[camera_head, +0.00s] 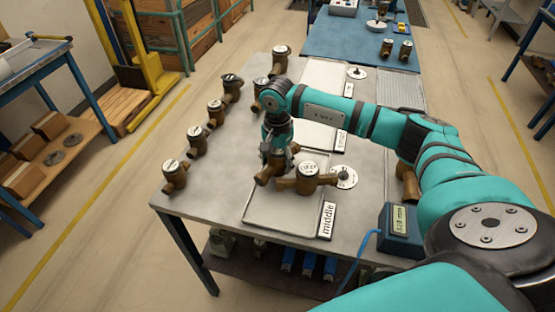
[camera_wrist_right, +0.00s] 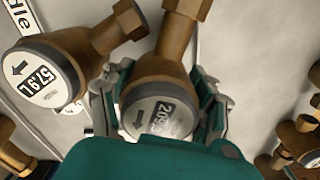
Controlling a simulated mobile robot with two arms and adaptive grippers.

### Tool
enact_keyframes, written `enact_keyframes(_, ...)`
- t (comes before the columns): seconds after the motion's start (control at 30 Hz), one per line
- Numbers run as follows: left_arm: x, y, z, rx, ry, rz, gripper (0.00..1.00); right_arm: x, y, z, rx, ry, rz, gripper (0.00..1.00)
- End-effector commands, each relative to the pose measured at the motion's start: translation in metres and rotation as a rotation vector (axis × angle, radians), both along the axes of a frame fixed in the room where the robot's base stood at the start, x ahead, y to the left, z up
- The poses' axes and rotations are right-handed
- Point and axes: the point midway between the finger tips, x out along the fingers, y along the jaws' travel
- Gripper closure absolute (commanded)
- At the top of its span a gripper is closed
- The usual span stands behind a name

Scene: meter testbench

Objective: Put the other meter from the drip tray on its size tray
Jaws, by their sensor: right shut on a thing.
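My right gripper (camera_head: 273,162) is shut on a brown meter with a round dial, which shows in the right wrist view (camera_wrist_right: 155,72). The held meter is over the middle tray (camera_head: 262,214), beside another brass meter (camera_head: 308,177) there. The "middle" label (camera_head: 327,220) stands at this tray's right edge. I cannot tell whether the held meter touches the tray. A ribbed tray (camera_head: 402,88), perhaps the drip tray, lies at the far right of the bench; no meter shows on it. My left gripper is not in view.
Several brown meters (camera_head: 197,141) stand in a row along the bench's left side. A display box (camera_head: 400,225) stands at the near right. A second label (camera_head: 341,142) and a flat disc (camera_head: 345,177) lie nearby. A blue table (camera_head: 335,35) stands beyond.

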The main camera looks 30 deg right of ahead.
Motion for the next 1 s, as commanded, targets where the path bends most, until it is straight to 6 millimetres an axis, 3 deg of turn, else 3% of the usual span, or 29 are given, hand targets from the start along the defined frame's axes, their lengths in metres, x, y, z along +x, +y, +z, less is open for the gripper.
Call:
enact_keyframes(0.1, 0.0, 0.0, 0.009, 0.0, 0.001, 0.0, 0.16, 0.001, 0.001, -0.008, 0.003, -0.002, 0.0, 0.99)
enact_keyframes(0.5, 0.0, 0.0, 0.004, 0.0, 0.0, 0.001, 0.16, 0.002, 0.0, -0.016, 0.002, -0.005, 0.001, 0.99)
enact_keyframes(0.53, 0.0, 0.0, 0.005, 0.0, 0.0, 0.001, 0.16, 0.001, 0.0, -0.017, 0.001, -0.002, 0.001, 0.39)
enact_keyframes(0.6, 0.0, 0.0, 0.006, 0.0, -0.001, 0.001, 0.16, 0.001, 0.0, -0.016, 0.001, -0.002, 0.001, 0.3)
enact_keyframes(1.0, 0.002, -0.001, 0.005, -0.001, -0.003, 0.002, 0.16, 0.002, 0.0, -0.009, 0.002, -0.005, 0.001, 0.29)
